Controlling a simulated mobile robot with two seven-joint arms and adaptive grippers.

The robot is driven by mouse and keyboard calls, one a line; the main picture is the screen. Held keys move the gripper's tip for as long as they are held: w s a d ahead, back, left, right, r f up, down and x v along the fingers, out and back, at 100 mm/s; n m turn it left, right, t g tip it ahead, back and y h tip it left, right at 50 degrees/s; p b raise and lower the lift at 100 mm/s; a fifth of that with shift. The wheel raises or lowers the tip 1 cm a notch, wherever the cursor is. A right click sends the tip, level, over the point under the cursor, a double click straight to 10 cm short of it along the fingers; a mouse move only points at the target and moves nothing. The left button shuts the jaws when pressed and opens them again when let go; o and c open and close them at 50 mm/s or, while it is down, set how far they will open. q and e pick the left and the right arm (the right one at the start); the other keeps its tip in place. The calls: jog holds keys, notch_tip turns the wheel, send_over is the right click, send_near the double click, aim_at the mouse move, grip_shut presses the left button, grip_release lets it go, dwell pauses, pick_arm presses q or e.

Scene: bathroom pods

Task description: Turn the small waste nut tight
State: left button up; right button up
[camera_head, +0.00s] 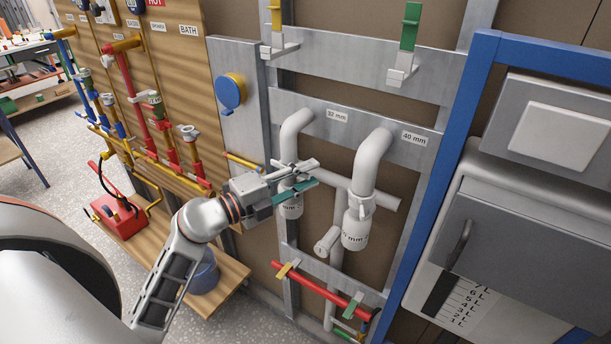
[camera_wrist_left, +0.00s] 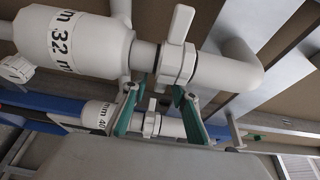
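The small waste trap (camera_head: 289,208) hangs under the white bent pipe marked 32 mm (camera_head: 293,130). In the left wrist view its body (camera_wrist_left: 72,42) is marked 32, and the white winged nut (camera_wrist_left: 178,62) sits on the pipe beside it. My left gripper (camera_head: 302,181) is at this nut and hides most of it in the head view. Its green-padded fingers (camera_wrist_left: 158,90) stand apart, with the tips close to the nut's near side. I cannot tell whether they touch it. My right gripper is out of view.
The larger 40 mm trap (camera_head: 356,228) hangs just to the right, and its winged nut (camera_wrist_left: 152,123) shows beyond the fingers. A blue frame post (camera_head: 440,170) and a grey cistern unit (camera_head: 510,210) stand further right. A red pipe (camera_head: 320,290) runs below.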

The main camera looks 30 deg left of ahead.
pick_arm(q)
jog(key=v, duration=1.2)
dwell(0.4)
notch_tip(320, 180, down, 20)
jog(key=d+n+y, duration=0.2)
jog(key=n+y, duration=0.5)
jog(key=n, duration=0.9)
jog(key=s+d+f+n+g, duration=0.1)
jog(key=s+d+f+g, duration=0.1)
jog(key=f, duration=0.3)
jog(key=s+d+f+n+g, duration=0.1)
jog(key=s+d+f+g, duration=0.1)
jog(key=s+d+f, duration=0.2)
jog(key=s+d+f+n+g+h, duration=0.1)
jog(key=s+d+f, duration=0.2)
jog(key=f, duration=0.5)
jog(key=shift+s+d+f+g, duration=0.15)
jog(key=shift+s+d+g, duration=0.25)
jog(key=shift+s, duration=0.5)
